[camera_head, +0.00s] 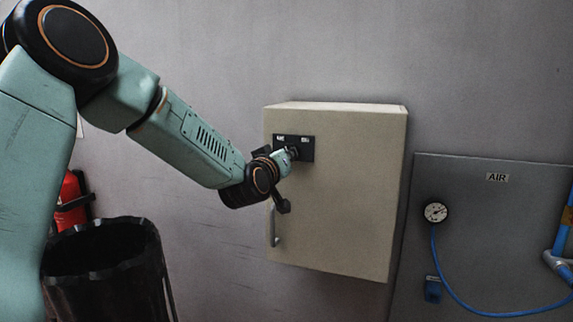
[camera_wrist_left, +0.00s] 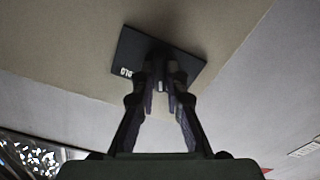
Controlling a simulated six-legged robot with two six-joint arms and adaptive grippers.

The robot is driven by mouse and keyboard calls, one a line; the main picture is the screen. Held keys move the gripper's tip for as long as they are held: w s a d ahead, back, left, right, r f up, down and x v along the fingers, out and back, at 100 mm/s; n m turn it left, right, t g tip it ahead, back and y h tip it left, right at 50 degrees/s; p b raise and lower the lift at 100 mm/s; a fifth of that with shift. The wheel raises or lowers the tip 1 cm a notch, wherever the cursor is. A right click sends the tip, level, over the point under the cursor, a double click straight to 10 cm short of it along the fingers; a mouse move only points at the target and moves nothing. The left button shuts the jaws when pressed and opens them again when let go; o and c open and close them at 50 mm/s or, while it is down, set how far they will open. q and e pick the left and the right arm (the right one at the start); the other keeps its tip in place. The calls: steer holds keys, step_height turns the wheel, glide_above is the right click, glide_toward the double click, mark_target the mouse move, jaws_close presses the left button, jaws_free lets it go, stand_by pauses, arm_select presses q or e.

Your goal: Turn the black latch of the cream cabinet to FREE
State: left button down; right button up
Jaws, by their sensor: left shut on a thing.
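The cream cabinet (camera_head: 345,195) is fixed to the grey wall, its door shut, with a grey bar handle (camera_head: 274,226) low on its left side. A black latch plate (camera_head: 308,147) with small white labels sits at the door's upper left; it also shows in the left wrist view (camera_wrist_left: 128,50). My left gripper (camera_head: 291,154) is at this plate, and in the left wrist view (camera_wrist_left: 164,82) its fingers are shut on the black latch. The fingers hide most of the latch, so its exact angle cannot be told. My right gripper is not in view.
A grey panel (camera_head: 480,200) labelled AIR with a gauge (camera_head: 435,212) and blue hose stands right of the cabinet. A black bin (camera_head: 105,265) and a red extinguisher (camera_head: 70,200) are at lower left. The space before the cabinet door's right part is clear.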

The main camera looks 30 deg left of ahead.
arm_select(q)
steer(key=shift+n+b, duration=1.15)
steer(key=shift+n, duration=0.75)
steer(key=c, duration=1.4)
jaws_free()
steer(key=v, duration=0.7)
steer(key=shift+s+d, duration=0.1)
steer(key=shift+s, duration=0.1)
